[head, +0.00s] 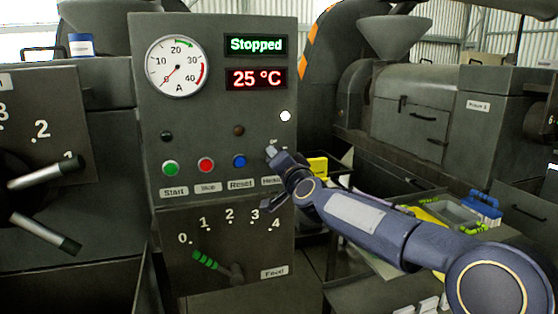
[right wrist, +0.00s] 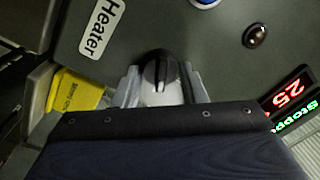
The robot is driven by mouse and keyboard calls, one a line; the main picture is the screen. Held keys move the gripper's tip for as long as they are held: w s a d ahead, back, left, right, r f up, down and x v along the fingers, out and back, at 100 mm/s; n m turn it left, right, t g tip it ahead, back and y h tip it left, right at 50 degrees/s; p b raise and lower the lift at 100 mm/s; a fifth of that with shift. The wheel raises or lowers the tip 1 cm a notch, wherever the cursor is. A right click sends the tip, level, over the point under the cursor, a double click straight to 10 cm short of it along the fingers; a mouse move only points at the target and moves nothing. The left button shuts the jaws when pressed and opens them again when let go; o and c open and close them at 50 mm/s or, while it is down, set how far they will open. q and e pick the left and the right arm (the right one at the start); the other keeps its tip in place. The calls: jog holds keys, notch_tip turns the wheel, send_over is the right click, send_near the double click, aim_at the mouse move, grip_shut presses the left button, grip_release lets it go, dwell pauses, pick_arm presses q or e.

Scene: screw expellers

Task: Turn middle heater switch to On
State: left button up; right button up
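The middle control panel (head: 215,70) faces me, with its display reading Stopped and 25 °C. Its heater switch is a dark round knob with a pale pointer line (right wrist: 158,70), beside the Heater label (right wrist: 101,28) in the right wrist view. In the head view my right gripper (head: 274,158) covers the switch. In the right wrist view the fingers of my right gripper (right wrist: 163,90) are apart, one on each side of the knob, with what look like narrow gaps. The knob's exact setting is hard to read. My left gripper is not in view.
Green (head: 170,168), red (head: 206,165) and blue (head: 239,161) buttons sit left of my right gripper. A white lamp (head: 286,116) is above it. A green-handled feed lever (head: 207,261) is below. Neighbouring machines stand at both sides.

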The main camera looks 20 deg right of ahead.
jog(key=o, duration=0.3)
jog(key=shift+o, duration=0.2)
jog(key=shift+s, duration=0.1)
jog(key=s+b, duration=0.1)
jog(key=s, duration=0.6)
jog(key=shift+s+d+f+b, duration=0.3)
